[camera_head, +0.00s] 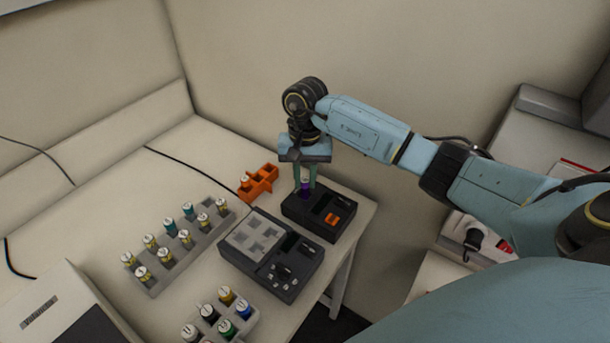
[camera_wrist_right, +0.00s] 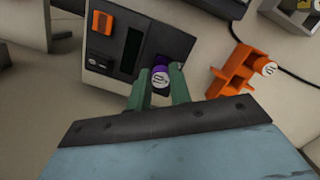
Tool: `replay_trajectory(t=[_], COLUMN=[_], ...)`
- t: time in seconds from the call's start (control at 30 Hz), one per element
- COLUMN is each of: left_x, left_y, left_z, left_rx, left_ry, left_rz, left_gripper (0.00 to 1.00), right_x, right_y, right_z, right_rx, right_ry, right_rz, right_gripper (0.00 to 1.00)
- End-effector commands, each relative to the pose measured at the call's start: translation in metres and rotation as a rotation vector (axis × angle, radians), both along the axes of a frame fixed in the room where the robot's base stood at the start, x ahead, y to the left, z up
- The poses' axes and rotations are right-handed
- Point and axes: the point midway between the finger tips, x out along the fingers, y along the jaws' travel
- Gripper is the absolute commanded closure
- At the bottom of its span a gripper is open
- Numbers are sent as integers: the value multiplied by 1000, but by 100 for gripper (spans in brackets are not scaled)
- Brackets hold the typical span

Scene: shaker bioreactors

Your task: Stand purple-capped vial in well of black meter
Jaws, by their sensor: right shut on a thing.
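The purple-capped vial (camera_head: 305,187) is between the fingers of my right gripper (camera_head: 305,181), at the left part of the black meter (camera_head: 308,220). In the right wrist view the purple cap with a white label (camera_wrist_right: 160,76) shows between the two green fingertips (camera_wrist_right: 160,92), at the dark well end of the meter (camera_wrist_right: 112,62). The vial looks upright, with its lower part hidden at the well. I cannot tell how deep it sits. My left gripper is not in view.
An orange rack (camera_head: 262,180) with one white-capped vial stands left of the meter. A grey rack (camera_head: 190,243) holds several vials, and a dark block device (camera_head: 270,268) stands in front. Another vial rack (camera_head: 240,325) is nearer. The table's right edge is close to the meter.

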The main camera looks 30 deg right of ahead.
Motion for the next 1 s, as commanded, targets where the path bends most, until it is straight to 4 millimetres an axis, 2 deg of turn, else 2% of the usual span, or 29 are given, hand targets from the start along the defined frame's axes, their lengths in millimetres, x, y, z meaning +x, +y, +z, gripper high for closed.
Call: replay_trajectory(t=[0.5, 0.8, 0.83, 1.0], left_x=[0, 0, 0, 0], left_y=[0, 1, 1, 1], left_z=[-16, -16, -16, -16], left_rx=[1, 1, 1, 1], left_ry=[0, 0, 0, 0], left_rz=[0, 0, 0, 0], left_gripper=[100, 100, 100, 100], right_x=[0, 0, 0, 0], right_y=[0, 0, 0, 0], right_z=[-16, -16, -16, -16], right_rx=[1, 1, 1, 1], right_ry=[0, 0, 0, 0], right_rz=[-1, -1, -1, -1], right_gripper=[98, 98, 77, 55])
